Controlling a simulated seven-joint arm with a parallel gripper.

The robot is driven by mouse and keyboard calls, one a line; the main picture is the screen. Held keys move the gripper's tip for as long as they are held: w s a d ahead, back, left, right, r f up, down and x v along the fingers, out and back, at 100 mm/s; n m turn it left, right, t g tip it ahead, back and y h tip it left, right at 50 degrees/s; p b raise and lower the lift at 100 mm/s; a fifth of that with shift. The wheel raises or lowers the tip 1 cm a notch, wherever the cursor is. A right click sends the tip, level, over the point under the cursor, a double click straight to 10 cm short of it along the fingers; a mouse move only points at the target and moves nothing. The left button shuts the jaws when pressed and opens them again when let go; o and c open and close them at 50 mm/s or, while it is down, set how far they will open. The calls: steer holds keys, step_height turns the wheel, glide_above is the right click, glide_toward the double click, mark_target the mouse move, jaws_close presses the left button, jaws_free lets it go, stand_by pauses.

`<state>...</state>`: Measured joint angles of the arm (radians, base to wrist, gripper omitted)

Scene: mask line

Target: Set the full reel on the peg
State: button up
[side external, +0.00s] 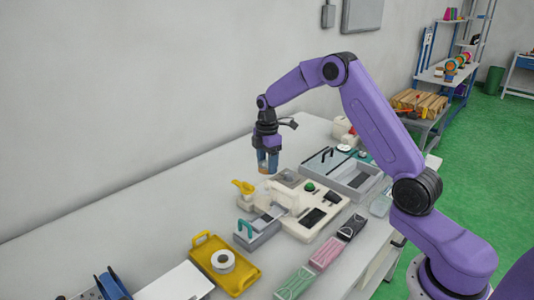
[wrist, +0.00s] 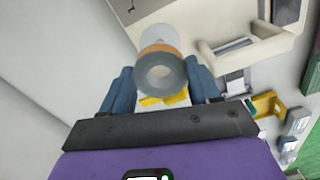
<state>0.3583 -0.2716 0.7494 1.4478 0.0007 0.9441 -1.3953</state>
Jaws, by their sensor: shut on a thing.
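My gripper (side external: 268,161) is high over the bench behind the pale machine, its blue fingers pointing down. In the wrist view my gripper (wrist: 162,88) is shut on a reel (wrist: 160,72) with a grey ring face, a round hole and an orange-brown side. A pale cylinder (wrist: 158,35) shows beyond the reel; I cannot tell whether it is part of it. Another reel, white with a dark hole (side external: 223,261), lies in a yellow tray (side external: 245,283). A yellow part (side external: 243,187) stands at the machine's back left corner. I cannot identify the peg with certainty.
The pale machine (side external: 312,222) has a green button and dark panels. A grey tray (side external: 352,180) sits behind it at the right. Pink, green and dark packs (side external: 326,254) line the front edge. The bench's back left (side external: 130,215) is clear.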

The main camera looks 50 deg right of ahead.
steer(key=shift+f, duration=3.45)
steer(key=shift+f, duration=0.25)
steer(key=o, duration=1.1)
steer(key=shift+o, duration=0.2)
steer(key=shift+r, duration=0.15)
steer(key=shift+r, duration=0.9)
steer(key=shift+r, duration=0.1)
steer(key=shift+r, duration=2.9)
